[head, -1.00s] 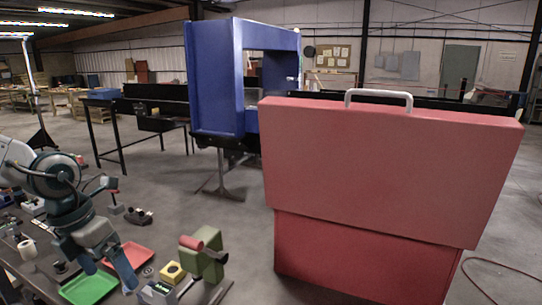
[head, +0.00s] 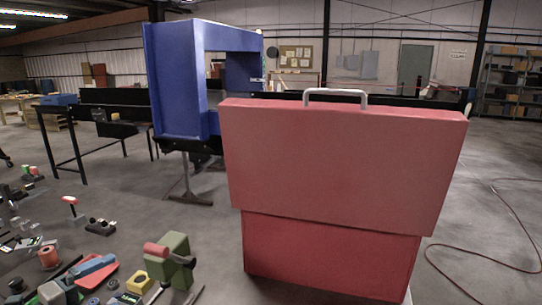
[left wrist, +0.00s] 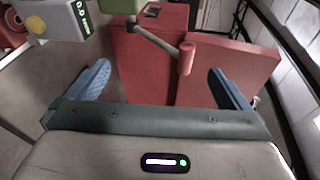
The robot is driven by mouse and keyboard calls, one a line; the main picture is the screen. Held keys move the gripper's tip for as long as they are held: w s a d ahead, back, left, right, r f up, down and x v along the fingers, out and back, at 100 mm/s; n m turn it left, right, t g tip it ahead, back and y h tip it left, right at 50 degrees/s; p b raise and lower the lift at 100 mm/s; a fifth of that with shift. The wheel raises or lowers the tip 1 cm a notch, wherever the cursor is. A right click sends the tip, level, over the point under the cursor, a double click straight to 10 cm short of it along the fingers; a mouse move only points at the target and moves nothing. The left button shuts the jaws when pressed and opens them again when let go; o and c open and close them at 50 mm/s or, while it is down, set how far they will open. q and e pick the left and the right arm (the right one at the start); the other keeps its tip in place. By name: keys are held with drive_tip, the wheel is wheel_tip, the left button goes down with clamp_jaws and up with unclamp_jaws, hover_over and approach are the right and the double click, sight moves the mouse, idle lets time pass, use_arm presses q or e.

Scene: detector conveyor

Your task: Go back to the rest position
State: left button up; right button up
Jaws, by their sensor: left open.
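My left gripper (left wrist: 158,72) is open in the left wrist view, its two blue fingers spread wide with nothing held between them. Past the fingers are a red cylinder handle (left wrist: 186,58) on a rod, part of a green block and a grey device with a green display (left wrist: 60,14). In the head view my left arm no longer shows clearly; a blue piece lies over a red tray at the lower left, and I cannot tell whether it is a fingertip. My right gripper is not in view.
A large red case (head: 340,165) with a white handle fills the front right. A blue detector frame (head: 175,80) stands behind it on a dark conveyor. A green vise-like block (head: 174,262), a yellow block (head: 138,283) and small tools crowd the lower left. A red cable (head: 490,262) lies right.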

use_arm(q)
drive_tip(key=s+a+f+n+g+y, duration=0.1)
drive_tip(key=s+a+f+n+y, duration=0.1)
drive_tip(key=s+f+n+y, duration=0.45)
drive_tip(key=s+a+f+n+g+y, duration=0.1)
drive_tip(key=s+a+f+n+y, duration=0.2)
drive_tip(key=f+n, duration=0.65)
drive_tip(key=s+d+f+n+g, duration=0.75)
drive_tip(key=s+d+f, duration=0.35)
drive_tip(key=s, duration=0.3)
wheel_tip(320, 180, down, 35)
drive_tip(key=a+g+b, duration=0.2)
drive_tip(key=b, duration=0.3)
drive_tip(key=s+a+f+b, duration=0.1)
drive_tip(key=s+f+b, duration=0.1)
drive_tip(key=s+f, duration=0.7)
drive_tip(key=s+f+g+h+b, duration=0.1)
drive_tip(key=s+f+b, duration=0.2)
drive_tip(key=s+f, duration=0.6)
wheel_tip(320, 180, down, 6)
drive_tip(key=shift+s+a+f, duration=0.2)
drive_tip(key=shift+s+a, duration=0.15)
